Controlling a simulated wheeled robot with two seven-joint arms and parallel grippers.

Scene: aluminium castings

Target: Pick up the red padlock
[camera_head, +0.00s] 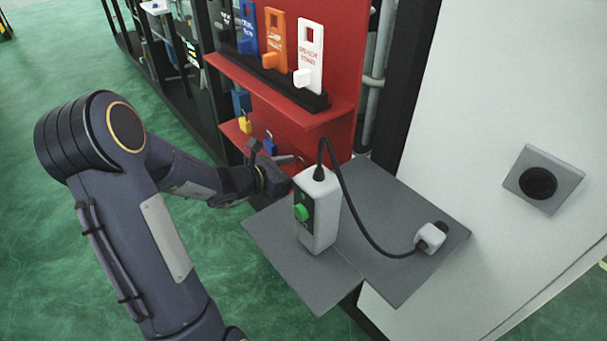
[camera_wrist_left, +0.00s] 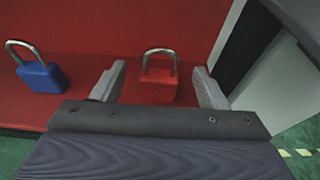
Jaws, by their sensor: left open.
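The red padlock (camera_wrist_left: 158,84) with its silver shackle stands upright on a red shelf in the left wrist view, between and beyond the fingers of my left gripper (camera_wrist_left: 160,84). The fingers are open, one on each side of it, with gaps showing. In the head view my left gripper (camera_head: 278,160) reaches to the lower red shelf, and I cannot make out the red padlock there. My right gripper is not in view.
A blue padlock (camera_wrist_left: 41,75) stands left of the red one. A yellow padlock (camera_head: 245,124) hangs or stands farther left. A white box with a green button (camera_head: 322,212) stands on the grey table (camera_head: 285,262) close to my left gripper, its black cable running to a plug (camera_head: 430,237).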

